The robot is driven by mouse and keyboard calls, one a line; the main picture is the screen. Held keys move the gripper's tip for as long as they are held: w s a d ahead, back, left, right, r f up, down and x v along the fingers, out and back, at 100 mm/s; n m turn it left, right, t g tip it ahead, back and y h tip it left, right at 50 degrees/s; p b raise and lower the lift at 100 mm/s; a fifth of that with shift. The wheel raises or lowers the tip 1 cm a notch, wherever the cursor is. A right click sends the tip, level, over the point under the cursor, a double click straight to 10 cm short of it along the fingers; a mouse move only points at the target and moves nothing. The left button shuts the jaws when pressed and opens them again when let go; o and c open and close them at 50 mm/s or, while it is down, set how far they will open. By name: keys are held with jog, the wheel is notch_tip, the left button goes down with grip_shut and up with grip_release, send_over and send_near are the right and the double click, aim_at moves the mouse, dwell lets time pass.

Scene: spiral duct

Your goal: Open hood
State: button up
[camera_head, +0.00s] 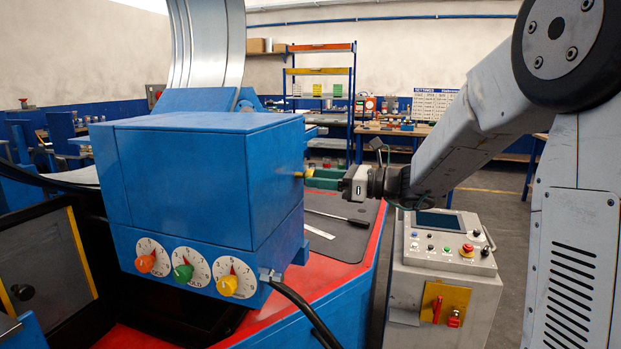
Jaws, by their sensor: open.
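The hood looks to be the blue box-shaped cover (195,185) in the middle of the view, on the machine above three dials. It appears closed, with its top and front faces in place. A small yellow part (299,174) sticks out from its right side. My gripper (318,178) is at that right side, with green fingers pointing left towards the yellow part. The fingers are open. I cannot tell whether they touch the yellow part or lie around it.
Below the cover are orange, green and yellow knobs (184,272). A black cable (300,305) runs from the lower right corner. A grey control console (446,265) stands right of the red and blue machine table (355,260). A large metal spiral duct (207,45) rises behind.

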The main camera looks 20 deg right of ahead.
jog(key=shift+x, duration=1.45)
grip_shut()
jog(key=shift+r, duration=0.1)
